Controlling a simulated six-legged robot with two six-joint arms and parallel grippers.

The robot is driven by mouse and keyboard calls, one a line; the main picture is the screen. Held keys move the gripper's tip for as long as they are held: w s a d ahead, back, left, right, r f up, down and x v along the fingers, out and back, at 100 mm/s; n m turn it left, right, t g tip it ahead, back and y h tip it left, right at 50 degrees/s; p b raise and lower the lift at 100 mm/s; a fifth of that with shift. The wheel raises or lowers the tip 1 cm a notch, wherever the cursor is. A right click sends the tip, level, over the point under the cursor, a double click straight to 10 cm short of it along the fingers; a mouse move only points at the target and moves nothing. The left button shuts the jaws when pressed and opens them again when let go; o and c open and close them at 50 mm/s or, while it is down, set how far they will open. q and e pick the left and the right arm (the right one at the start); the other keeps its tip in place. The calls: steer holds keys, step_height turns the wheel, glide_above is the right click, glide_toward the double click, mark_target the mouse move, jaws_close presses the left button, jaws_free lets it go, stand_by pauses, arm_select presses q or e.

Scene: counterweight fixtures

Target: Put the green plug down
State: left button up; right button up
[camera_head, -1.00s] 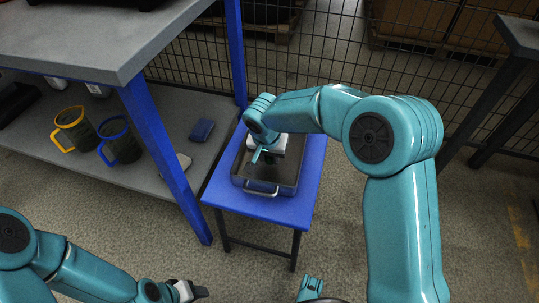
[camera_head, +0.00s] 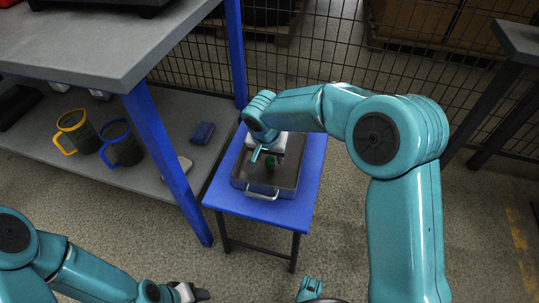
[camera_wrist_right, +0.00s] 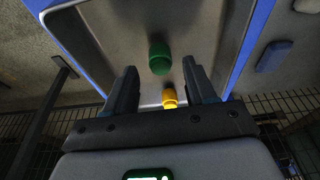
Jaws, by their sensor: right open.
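The green plug (camera_wrist_right: 160,58) is in the metal tray (camera_wrist_right: 105,35), and it also shows in the head view (camera_head: 270,162) inside the tray (camera_head: 262,192). My right gripper (camera_wrist_right: 160,80) is open above the tray. In the wrist view the plug shows beyond the gap between its fingers, with no finger touching it. A yellow piece (camera_wrist_right: 170,98) shows between the fingers, lower in that view. My left gripper (camera_head: 190,293) is at the bottom of the head view, away from the tray; its jaws are too small to judge.
The tray stands on a small blue table (camera_head: 275,210). A blue post (camera_head: 160,140) and a wire fence (camera_head: 330,50) are close by.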

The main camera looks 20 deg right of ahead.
steer(key=p+v, duration=0.2)
steer(key=v, duration=0.8)
steer(key=shift+p, duration=0.35)
